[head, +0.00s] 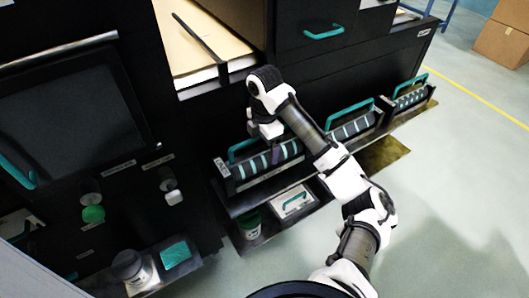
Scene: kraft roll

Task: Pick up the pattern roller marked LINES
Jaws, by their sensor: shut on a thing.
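Three dark pattern rollers with pale teal markings and teal handles sit in a row on a low black shelf. The left roller (260,168) is directly under my gripper (266,146). The middle roller (354,126) and the right roller (411,98) stand further along to the right. My gripper points down and is shut at the left roller's teal handle (238,148), covering part of it. The fingertips are mostly hidden by the wrist. The left roller seems level at its shelf place; I cannot tell whether it is lifted.
A black machine with a dark screen (62,108) stands at the left.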

